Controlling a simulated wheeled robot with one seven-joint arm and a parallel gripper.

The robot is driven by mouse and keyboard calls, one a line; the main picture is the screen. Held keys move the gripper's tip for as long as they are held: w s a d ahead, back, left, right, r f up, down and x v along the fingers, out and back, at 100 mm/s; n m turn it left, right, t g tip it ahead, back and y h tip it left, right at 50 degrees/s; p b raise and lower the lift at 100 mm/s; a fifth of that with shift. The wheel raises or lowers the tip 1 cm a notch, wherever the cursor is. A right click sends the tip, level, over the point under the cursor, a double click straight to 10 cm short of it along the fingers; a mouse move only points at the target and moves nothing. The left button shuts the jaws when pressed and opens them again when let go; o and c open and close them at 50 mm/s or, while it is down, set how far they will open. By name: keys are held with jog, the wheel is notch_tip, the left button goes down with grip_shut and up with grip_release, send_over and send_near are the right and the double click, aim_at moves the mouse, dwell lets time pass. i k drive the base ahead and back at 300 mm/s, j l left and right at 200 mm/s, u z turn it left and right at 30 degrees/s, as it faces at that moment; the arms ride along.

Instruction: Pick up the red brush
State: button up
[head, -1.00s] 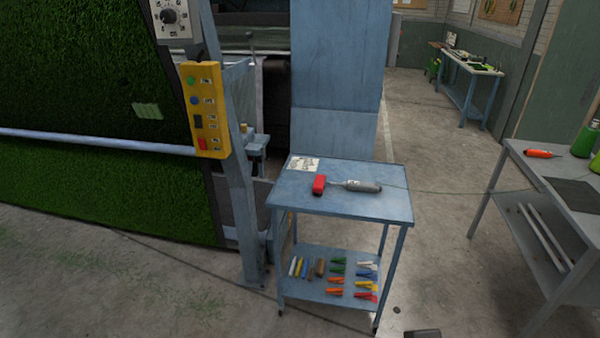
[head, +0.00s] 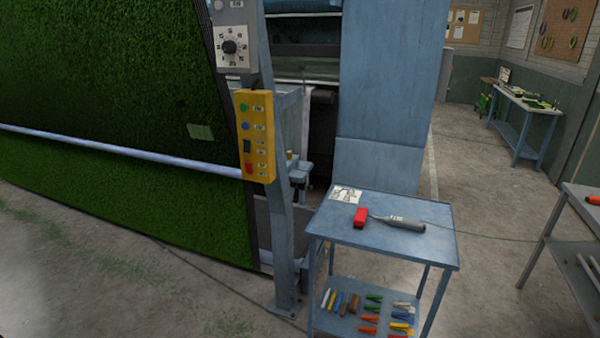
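The red head is on the left and the handle points right. I take it for the red brush, though bristles cannot be made out. A thin cord seems to run right from the handle end. My gripper is not in view, and nothing touches the tool.
A printed sheet (head: 346,194) lies at the cart top's back left corner. Several coloured clips and markers (head: 372,308) lie on its lower shelf. A post with a yellow button box (head: 255,135) stands left, before green turf (head: 110,80). A grey table (head: 585,225) stands right. Floor between is clear.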

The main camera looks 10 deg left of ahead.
aim_at(360, 218)
jog(key=i+l+u, duration=0.35)
jog(key=i, duration=0.3)
jog(key=i+l+u, duration=0.4)
jog(key=i, duration=0.3)
jog(key=i+l+u, duration=0.35)
jog(key=i+l, duration=0.15)
jog(key=i, duration=0.05)
